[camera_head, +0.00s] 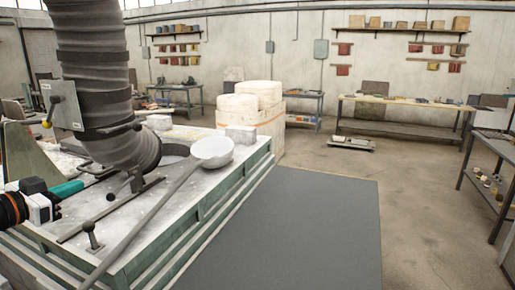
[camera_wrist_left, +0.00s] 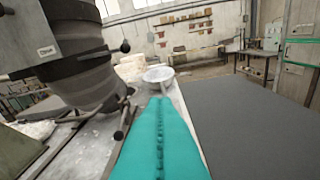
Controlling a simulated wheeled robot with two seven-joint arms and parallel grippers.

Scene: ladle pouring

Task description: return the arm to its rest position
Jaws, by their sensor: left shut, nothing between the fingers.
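My left gripper (camera_head: 68,189) comes in from the left edge in the head view, with teal fingers closed together and nothing between them. In the left wrist view its shut fingers (camera_wrist_left: 160,140) fill the lower middle. The ladle (camera_head: 212,152) lies on the workbench (camera_head: 232,178), its pale bowl near the right back corner and its long grey handle running down to the near edge. The gripper is left of the handle and apart from it. The ladle bowl also shows beyond the fingertips in the left wrist view (camera_wrist_left: 159,74). My right gripper is not in view.
A large ribbed grey hose (camera_head: 100,75) with a clamp and levers stands over the bench, close behind my left gripper. A small grey block (camera_head: 240,134) sits by the ladle bowl. A dark mat (camera_head: 300,225) and open floor lie to the right. Side tables (camera_head: 400,103) stand farther back.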

